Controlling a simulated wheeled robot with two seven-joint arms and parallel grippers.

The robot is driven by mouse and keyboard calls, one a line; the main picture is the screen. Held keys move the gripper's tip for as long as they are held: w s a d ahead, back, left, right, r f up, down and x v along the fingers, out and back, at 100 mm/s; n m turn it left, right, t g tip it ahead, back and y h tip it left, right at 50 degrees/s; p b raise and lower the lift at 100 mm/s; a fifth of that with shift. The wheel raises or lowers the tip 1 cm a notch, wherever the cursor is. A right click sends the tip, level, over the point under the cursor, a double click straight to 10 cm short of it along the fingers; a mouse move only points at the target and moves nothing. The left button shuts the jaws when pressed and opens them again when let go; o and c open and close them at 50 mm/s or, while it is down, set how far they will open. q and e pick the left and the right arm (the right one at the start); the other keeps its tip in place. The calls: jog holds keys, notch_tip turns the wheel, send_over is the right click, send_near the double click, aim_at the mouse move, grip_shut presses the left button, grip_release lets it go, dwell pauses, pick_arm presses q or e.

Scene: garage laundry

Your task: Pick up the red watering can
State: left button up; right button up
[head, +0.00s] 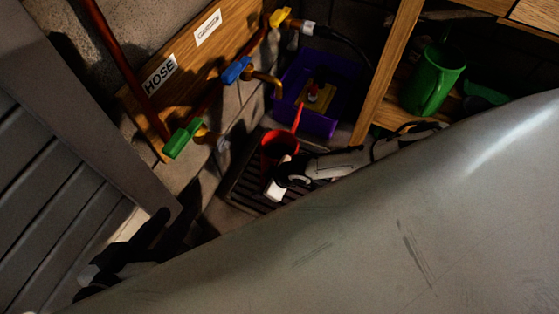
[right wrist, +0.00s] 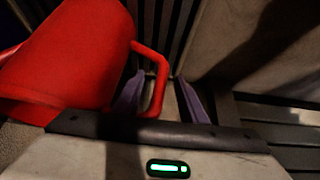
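The red watering can (head: 279,146) stands on a dark slatted grate in the head view, its spout pointing up and right. It fills the upper left of the right wrist view (right wrist: 70,60). My right gripper (head: 277,183) is beside the can on its near side. In the right wrist view my right gripper (right wrist: 160,84) is open, and the can's red handle (right wrist: 160,75) is between its two fingers, nearer the left one. My left gripper (head: 105,268) is in dark shadow at the lower left of the head view, away from the can; its fingers are unclear.
A purple crate (head: 332,121) stands behind the can. Wooden shelves with a green watering can (head: 437,80) are at the right. Pipes and coloured taps with a HOSE label (head: 160,75) run along the wall. A large grey surface (head: 400,230) covers the lower right.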

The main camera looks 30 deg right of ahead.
grip_shut()
jog(key=shift+w+r, duration=0.15)
jog(key=shift+w, duration=0.05)
dwell(1.0)
